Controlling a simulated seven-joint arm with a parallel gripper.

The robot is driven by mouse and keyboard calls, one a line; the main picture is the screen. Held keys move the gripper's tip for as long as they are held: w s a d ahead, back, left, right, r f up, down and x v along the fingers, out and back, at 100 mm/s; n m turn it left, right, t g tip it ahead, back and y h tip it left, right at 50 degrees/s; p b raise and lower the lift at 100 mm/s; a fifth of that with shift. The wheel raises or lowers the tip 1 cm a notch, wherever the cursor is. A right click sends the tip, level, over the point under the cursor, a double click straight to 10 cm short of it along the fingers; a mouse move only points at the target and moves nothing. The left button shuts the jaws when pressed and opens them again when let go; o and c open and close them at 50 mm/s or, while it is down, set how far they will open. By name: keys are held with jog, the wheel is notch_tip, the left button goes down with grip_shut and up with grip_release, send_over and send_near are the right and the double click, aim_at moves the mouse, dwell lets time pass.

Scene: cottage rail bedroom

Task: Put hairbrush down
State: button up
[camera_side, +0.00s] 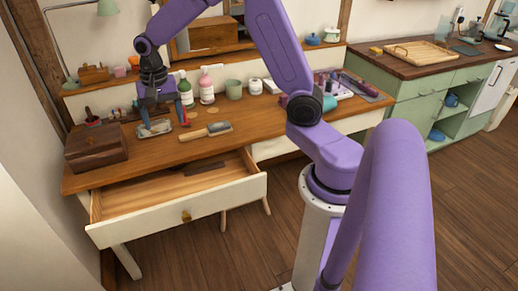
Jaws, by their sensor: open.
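The likely hairbrush (207,132), with a light wooden handle and a dark head, lies flat on the brown dressing-table top (240,136), behind the open drawer. My gripper (163,117) points down to the left of the brush, over or close to a small tray (157,128). Its jaws are open, with a gap to the brush. I cannot tell whether the fingertips touch the tray or what lies on it.
The drawer (185,207) is pulled out, with a dark flat item (206,168) inside. A wooden box (96,148) stands at the left. Bottles (206,87) and a green cup (233,90) stand behind. Table top right of the brush is clear.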

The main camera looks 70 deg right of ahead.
jog(key=s+a+r+n, duration=0.2)
jog(key=s+a+n, duration=0.35)
jog(key=s, duration=0.25)
jog(key=s+a+r+n, duration=0.1)
jog(key=s+a+n, duration=0.3)
jog(key=s+n, duration=0.3)
jog(key=s+d+n, duration=0.2)
jog(key=s+n, duration=0.7)
jog(key=s, duration=0.6)
jog(key=shift+s, duration=0.15)
